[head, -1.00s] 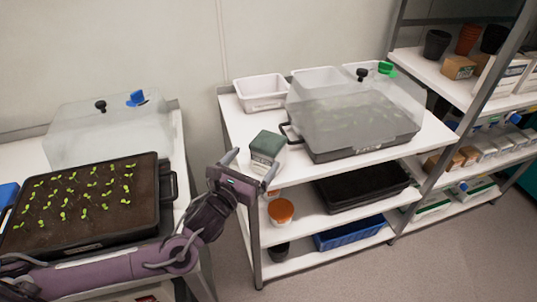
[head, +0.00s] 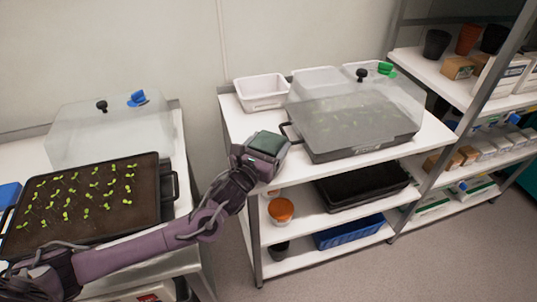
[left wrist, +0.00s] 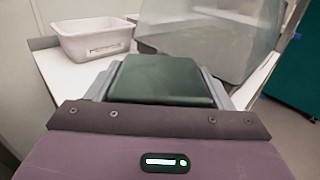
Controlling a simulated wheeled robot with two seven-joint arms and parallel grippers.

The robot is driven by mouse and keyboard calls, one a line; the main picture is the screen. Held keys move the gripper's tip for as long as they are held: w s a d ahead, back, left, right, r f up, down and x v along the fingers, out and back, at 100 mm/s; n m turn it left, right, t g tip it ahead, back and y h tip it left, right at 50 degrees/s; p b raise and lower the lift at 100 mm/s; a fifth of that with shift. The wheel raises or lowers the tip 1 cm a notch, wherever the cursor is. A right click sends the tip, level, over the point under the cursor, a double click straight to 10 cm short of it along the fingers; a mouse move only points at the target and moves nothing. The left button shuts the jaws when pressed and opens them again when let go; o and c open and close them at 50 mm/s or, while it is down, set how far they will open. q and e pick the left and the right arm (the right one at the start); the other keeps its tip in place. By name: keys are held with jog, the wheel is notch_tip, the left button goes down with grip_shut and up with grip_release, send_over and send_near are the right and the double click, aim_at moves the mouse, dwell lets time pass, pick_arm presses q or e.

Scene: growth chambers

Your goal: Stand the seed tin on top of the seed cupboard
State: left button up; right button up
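The seed tin (head: 268,142), a box with a dark green lid, stands at the front left of the middle white bench. Its lid (left wrist: 162,78) fills the space between the fingers in the left wrist view. My left gripper (head: 266,146) is around the tin, one finger along each side. The fingers lie very close to it; I cannot tell whether they press on it. The tin's lower body is mostly hidden by the gripper. My right gripper is not in view. I cannot make out a seed cupboard for sure.
A clear-domed propagator (head: 355,110) stands right of the tin, its tray handle close by. A white tub (head: 262,92) is behind. Seedlings fill a black tray (head: 85,205) on the left bench. Shelving (head: 470,85) stands right, with a teal surface (head: 526,182) at the edge.

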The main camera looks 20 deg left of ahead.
pick_arm(q)
jog(key=c, duration=0.8)
